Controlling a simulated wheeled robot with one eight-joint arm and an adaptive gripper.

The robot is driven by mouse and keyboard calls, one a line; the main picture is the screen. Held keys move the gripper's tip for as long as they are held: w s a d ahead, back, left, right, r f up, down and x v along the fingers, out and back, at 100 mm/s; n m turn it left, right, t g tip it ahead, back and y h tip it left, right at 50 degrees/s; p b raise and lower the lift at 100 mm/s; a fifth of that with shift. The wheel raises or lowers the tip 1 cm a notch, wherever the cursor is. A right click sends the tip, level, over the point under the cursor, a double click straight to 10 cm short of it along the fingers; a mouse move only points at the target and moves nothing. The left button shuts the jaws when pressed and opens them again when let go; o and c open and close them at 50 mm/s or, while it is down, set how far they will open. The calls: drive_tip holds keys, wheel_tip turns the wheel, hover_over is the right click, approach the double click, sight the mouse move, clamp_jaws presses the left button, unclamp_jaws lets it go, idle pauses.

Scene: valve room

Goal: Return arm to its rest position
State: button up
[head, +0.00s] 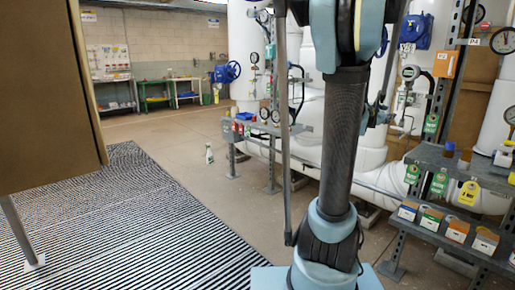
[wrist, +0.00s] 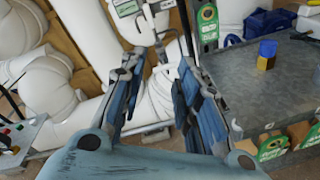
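My gripper (wrist: 160,72) shows in the wrist view with its two blue-grey fingers spread apart. Nothing is held between them. White pipework lies behind the gap, and a grey shelf (wrist: 238,88) is just right of the right finger. In the head view my arm rises through the middle of the picture and runs out of the top edge. The gripper is not clearly visible there; the arm hides part of the area behind it.
White pipes (head: 302,165) with gauges stand behind my arm. At right, a grey shelf unit (head: 470,177) carries tags and small boxes. A brown panel (head: 45,90) stands at left. The striped mat (head: 140,220) is clear.

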drive_tip(key=s+a+f+m+g+y, duration=0.2)
drive_tip(key=s+a+f+m+y, duration=0.2)
drive_tip(key=s+a+f+m, duration=0.2)
drive_tip(key=s+a+f+m+g+y, duration=0.3)
drive_tip(key=s+a+f+m, duration=0.3)
drive_tip(key=s+a+f, duration=0.5)
drive_tip(key=s+a+f+m+g+y, duration=0.2)
drive_tip(key=s+a+f+m+y, duration=0.4)
drive_tip(key=a, duration=1.3)
drive_tip(key=s+f+m, duration=0.1)
drive_tip(key=s+f, duration=0.2)
drive_tip(key=s, duration=0.4)
drive_tip(key=shift+a, duration=0.3)
drive_tip(key=shift+w, duration=0.1)
drive_tip(key=shift+w+f+g, duration=0.2)
drive_tip(key=shift+w+g, duration=0.1)
drive_tip(key=shift+w, duration=0.15)
